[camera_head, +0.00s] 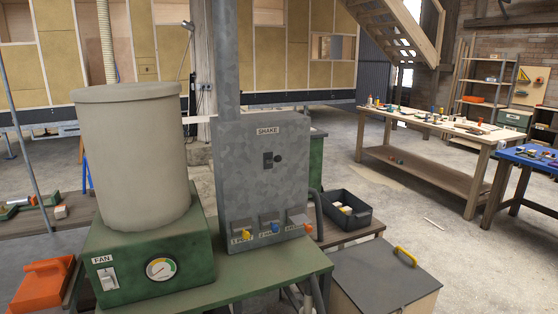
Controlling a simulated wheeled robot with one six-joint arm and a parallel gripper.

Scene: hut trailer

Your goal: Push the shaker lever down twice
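A grey metal box (258,190) stands on a green bench, with a "SHAKE" label (268,131) near its top. Below the label is a small dark plate with a slot and a short dark lever (268,160). A dark round knob (277,159) sits just right of the plate. I cannot tell for sure which of these is the lever's handle, or whether it is up or down. My gripper is not in view, and nothing touches the box's front.
A beige drum (137,155) on a green "FAN" base (150,255) stands left of the box. A black crate (346,212) and a grey-lidded box (385,275) with a yellow handle stand right. Open floor lies beyond.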

